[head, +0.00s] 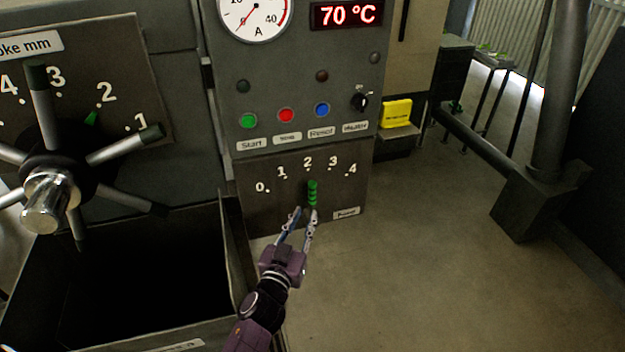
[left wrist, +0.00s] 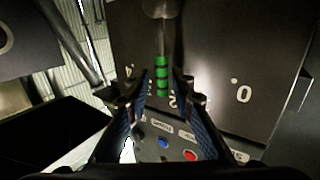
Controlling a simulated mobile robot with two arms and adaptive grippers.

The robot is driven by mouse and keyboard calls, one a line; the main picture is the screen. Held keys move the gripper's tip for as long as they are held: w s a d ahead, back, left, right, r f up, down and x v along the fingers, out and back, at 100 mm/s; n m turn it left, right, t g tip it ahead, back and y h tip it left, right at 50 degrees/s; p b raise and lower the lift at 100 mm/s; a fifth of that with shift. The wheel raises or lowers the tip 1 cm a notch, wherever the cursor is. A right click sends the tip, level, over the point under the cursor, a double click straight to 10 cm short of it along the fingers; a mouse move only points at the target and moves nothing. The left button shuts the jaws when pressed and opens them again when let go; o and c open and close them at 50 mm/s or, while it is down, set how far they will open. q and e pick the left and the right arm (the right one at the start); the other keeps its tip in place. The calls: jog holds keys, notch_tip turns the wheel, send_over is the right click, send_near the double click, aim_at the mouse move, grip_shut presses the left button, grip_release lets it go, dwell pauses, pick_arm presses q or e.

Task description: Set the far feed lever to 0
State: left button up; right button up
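The feed lever has a green ribbed grip (head: 312,193) and stands nearly upright, pointing at about 2 on a dark plate (head: 265,205) marked 0 to 4. The 0 mark is at the plate's left. In the left wrist view, which is upside down, the green grip (left wrist: 162,76) lies between the two spread fingers (left wrist: 161,92), with gaps on both sides. My right gripper is not in view.
Start, stop and reset buttons (head: 286,116) and a heater knob (head: 360,101) are above the plate. The floor (head: 420,260) at right is clear up to a grey post (head: 560,90).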

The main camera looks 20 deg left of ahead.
aim_at(311, 194)
pick_arm(q)
jog(key=w, duration=0.2)
jog(key=w+r, duration=0.1)
jog(key=w, duration=0.2)
jog(key=w+r, duration=0.1)
jog(key=w, duration=0.2)
jog(key=shift+a+r+p, duration=0.1)
jog(key=shift+p, duration=0.25)
grip_shut()
